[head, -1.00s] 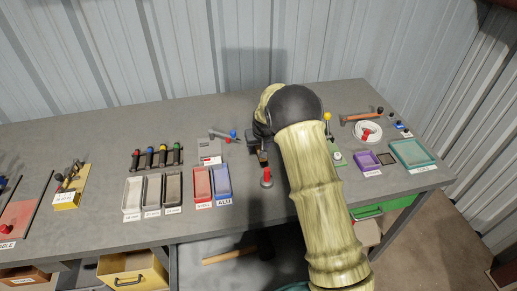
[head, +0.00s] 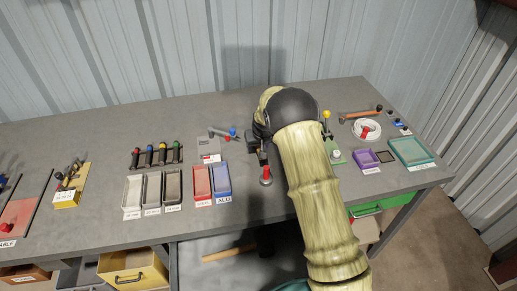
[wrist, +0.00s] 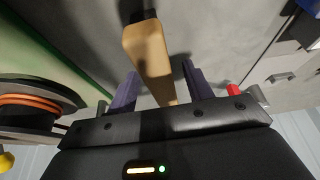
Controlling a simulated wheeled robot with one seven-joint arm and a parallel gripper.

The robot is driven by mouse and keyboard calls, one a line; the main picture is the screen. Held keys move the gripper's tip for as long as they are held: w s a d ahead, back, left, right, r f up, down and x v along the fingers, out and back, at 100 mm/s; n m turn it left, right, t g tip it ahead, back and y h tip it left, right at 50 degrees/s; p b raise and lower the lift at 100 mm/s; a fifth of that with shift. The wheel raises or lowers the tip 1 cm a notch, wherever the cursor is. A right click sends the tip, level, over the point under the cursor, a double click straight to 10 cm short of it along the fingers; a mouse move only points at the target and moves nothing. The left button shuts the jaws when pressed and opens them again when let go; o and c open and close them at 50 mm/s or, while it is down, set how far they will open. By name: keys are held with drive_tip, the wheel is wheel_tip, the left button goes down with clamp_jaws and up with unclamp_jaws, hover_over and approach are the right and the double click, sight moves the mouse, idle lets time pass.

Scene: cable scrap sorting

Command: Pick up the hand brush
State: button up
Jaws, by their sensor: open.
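In the wrist view a pale wooden handle with a dark far end, apparently the hand brush (wrist: 147,48), lies between my gripper's two fingers. No bristles show. My gripper (wrist: 159,72) is open, with one finger on each side of the handle; I cannot tell whether either touches it. In the head view my gripper (head: 262,157) is low over the middle of the bench and partly hidden by my arm. The brush cannot be made out there.
A red-topped post (head: 266,174) stands close in front of my gripper. Red (head: 196,193) and blue trays are to its left.

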drive_tip(key=shift+a+f, duration=0.1)
drive_tip(key=shift+f, duration=0.1)
idle(0.3)
drive_tip(key=shift+w, duration=0.1)
clamp_jaws()
drive_tip(key=shift+r, duration=0.15)
drive_tip(key=shift+r, duration=0.3)
wheel_tip(320, 180, up, 10)
drive_tip(key=shift+f+b, duration=0.15)
drive_tip(key=shift+b, duration=0.5)
